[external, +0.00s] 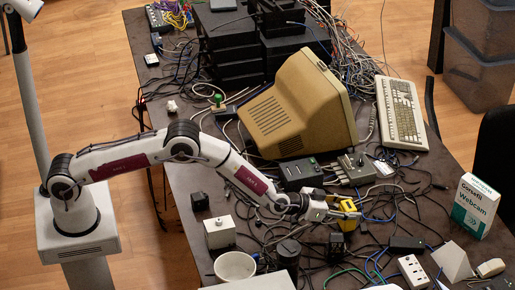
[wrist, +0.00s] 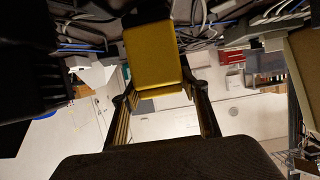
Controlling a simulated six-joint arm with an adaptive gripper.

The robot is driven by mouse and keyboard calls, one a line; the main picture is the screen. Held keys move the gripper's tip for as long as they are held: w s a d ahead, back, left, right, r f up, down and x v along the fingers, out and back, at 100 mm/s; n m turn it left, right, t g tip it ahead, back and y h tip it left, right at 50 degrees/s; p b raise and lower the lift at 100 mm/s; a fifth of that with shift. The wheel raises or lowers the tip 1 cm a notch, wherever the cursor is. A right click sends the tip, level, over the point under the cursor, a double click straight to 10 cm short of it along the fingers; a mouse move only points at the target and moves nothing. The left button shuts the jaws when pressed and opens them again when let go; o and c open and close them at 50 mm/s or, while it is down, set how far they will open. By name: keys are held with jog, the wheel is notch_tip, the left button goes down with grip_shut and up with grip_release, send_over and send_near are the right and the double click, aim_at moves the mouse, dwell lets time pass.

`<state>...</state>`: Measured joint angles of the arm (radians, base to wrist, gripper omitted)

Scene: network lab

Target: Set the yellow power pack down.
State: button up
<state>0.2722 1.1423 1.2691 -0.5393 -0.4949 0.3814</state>
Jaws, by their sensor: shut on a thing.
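The yellow power pack (external: 349,223) is between the fingers of my gripper (external: 344,210), at the right of my outstretched arm, low over the cluttered table. In the wrist view the yellow power pack (wrist: 153,56) shows as a plain yellow block at the top centre. The dark fingers of my gripper (wrist: 160,97) reach up on both sides of it and are shut on it. Cables and the dark table lie close around the pack. Whether its underside touches the table or cables cannot be told.
The dark table (external: 187,197) is strewn with cables. A beige monitor (external: 290,108), a keyboard (external: 401,112) and a grey switch box (external: 357,167) stand behind.

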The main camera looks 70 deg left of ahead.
jog(key=shift+f, duration=0.5)
jog(key=shift+f, duration=0.1)
jog(key=o, duration=1.4)
jog(key=shift+f, duration=0.1)
jog(key=shift+o, duration=0.2)
jog(key=v, duration=1.2)
